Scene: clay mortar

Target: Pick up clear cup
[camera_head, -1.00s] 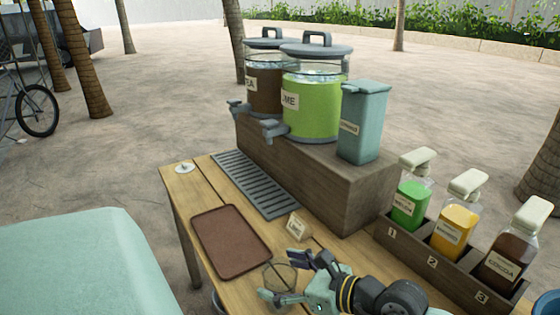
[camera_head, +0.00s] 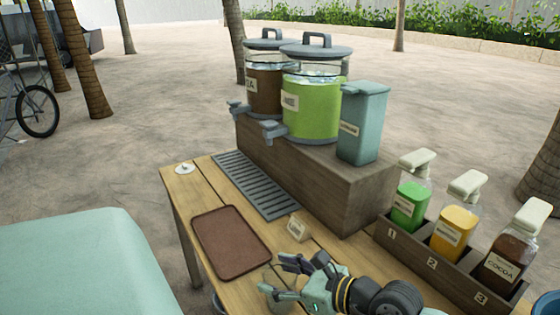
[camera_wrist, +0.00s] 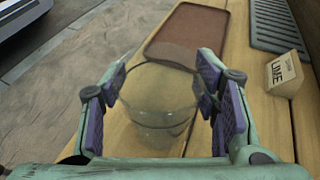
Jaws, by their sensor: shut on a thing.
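The clear cup (camera_wrist: 158,95) is see-through and sits between the two purple-padded fingers of my gripper (camera_wrist: 160,92) in the wrist view. The pads touch the cup on its left and right sides. In the head view my gripper (camera_head: 278,276) is near the front edge of the table, with the faint cup (camera_head: 280,274) between its fingers. The cup looks upright. I cannot tell whether its base touches the table.
A brown tray (camera_head: 231,242) lies beyond the cup, with a small lime card (camera_head: 297,227) and a drip grate (camera_head: 257,184) nearby. Two dispensers (camera_head: 310,105) stand on a wooden block (camera_head: 315,178). A rack (camera_head: 450,265) of pump bottles is on the right.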

